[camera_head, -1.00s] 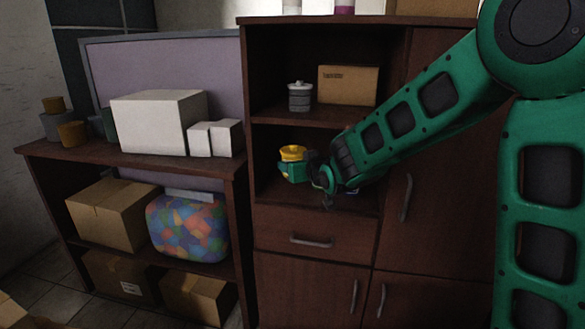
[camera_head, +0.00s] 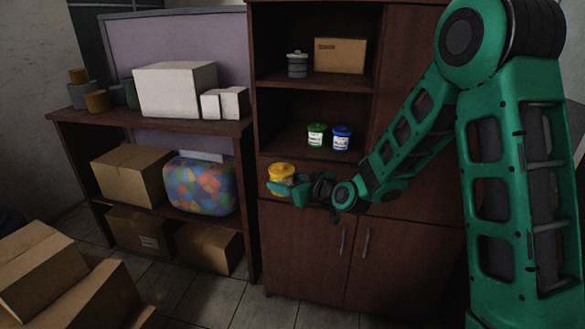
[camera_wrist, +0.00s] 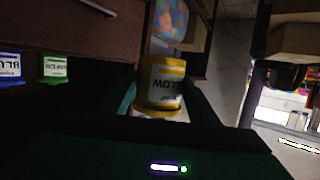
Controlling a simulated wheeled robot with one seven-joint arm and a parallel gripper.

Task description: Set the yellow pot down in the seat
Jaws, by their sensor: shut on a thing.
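The yellow pot (camera_head: 281,177) is between the fingers of my gripper (camera_head: 284,188), in front of the cabinet's drawer in the head view. In the wrist view the yellow pot (camera_wrist: 161,84) has a white label, part of its lettering readable, and shows upside down. My gripper (camera_wrist: 160,100) is shut on it, one finger on each side. The seat cannot be made out in either view.
A green pot (camera_head: 316,136) and a blue pot (camera_head: 342,138) stand on the cabinet's open shelf. Cardboard boxes (camera_head: 62,270) are at the lower left. A low shelf unit (camera_head: 75,114) stands left of the cabinet. The floor (camera_head: 212,300) between is clear.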

